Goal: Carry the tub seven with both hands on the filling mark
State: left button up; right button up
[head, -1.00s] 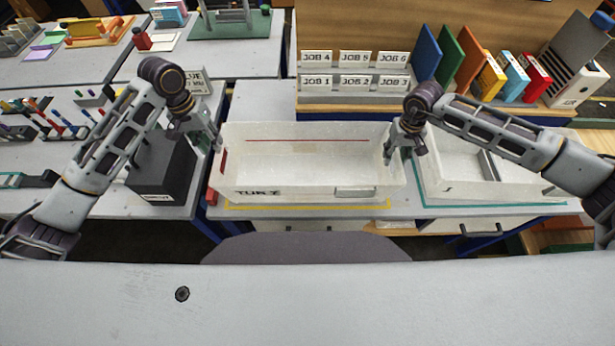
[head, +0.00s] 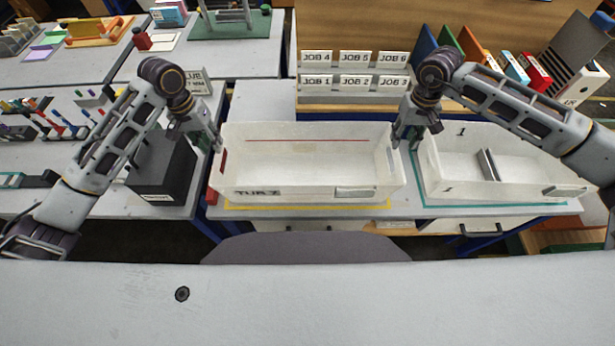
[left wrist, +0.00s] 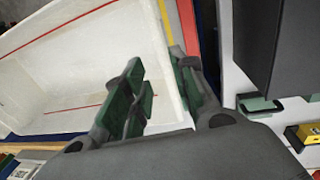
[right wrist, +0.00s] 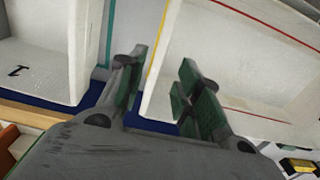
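The white tub seven (head: 290,181), marked "TUB 7" on its front, sits upright and looks empty, with a red line inside. It stands within a yellow outline (head: 310,206) on the bench. My left gripper (head: 217,146) is at its left end wall; in the left wrist view the open fingers (left wrist: 165,95) straddle that wall, one inside and one outside. My right gripper (head: 405,144) is at the right end wall; in the right wrist view its open fingers (right wrist: 163,92) sit either side of the wall. Contact with the walls cannot be told.
A second white tub (head: 505,180), marked 1, stands close on the right inside a teal outline (head: 450,205). A dark box (head: 160,170) stands to the left. A rack of job cards (head: 353,82) and coloured binders are behind. Bare bench shows behind tub seven.

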jog(key=shift+r, duration=1.65)
jog(key=shift+s+f, duration=0.1)
